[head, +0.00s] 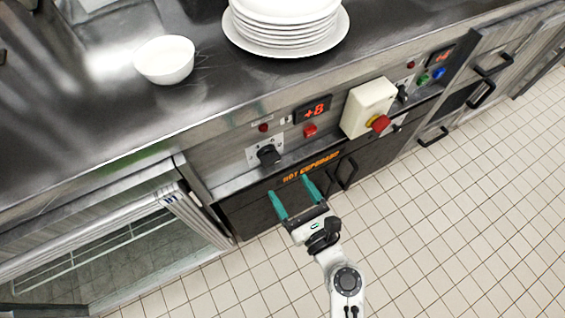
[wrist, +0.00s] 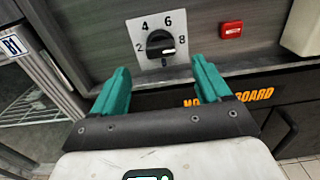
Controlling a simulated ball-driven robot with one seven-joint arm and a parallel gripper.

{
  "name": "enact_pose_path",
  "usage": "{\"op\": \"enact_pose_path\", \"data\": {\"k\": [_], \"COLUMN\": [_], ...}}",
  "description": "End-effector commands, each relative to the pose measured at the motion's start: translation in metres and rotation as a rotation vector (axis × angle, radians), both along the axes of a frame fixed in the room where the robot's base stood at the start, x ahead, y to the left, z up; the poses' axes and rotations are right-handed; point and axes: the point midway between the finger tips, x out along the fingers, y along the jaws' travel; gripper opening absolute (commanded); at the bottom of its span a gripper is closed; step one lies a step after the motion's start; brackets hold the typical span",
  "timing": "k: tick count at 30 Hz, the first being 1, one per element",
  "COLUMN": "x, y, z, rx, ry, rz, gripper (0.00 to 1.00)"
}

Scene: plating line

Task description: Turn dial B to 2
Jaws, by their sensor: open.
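A black dial (wrist: 160,44) sits on a pale plate marked 2, 4, 6 and 8 in the wrist view. A small light mark on its knob seems to face right, towards the 8. In the head view the same dial (head: 268,155) is on the counter's front panel, left of the red +8 display. I cannot read a letter B beside it. A second black dial (head: 402,93) is farther right, its markings too small to read. My gripper (head: 288,187) has teal fingers, open and empty, just below and in front of the left dial, apart from it.
A red switch (wrist: 231,30) is right of the dial. A cream box with a red button (head: 368,108) juts from the panel. Dark cupboard handles (head: 345,172) stick out below. An open-shelved, glass-fronted unit (head: 130,245) stands left. Tiled floor is clear at right.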

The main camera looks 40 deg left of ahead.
Motion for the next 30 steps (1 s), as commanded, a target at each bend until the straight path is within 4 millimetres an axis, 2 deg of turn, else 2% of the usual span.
{"op": "enact_pose_path", "data": {"k": [6, 13, 18, 27, 30], "x": [0.016, 0.028, 0.032, 0.033, 0.033], "y": [0.039, 0.069, 0.078, 0.079, 0.079], "z": [0.001, 0.0, 0.0, 0.0, 0.0], "rx": [0.0, -0.002, -0.004, -0.003, -0.003], "ry": [-0.004, -0.004, -0.004, -0.004, -0.004], "rz": [0.003, 0.002, 0.001, 0.001, 0.001], "gripper": [0.77, 0.77, 0.77, 0.77, 0.67]}}
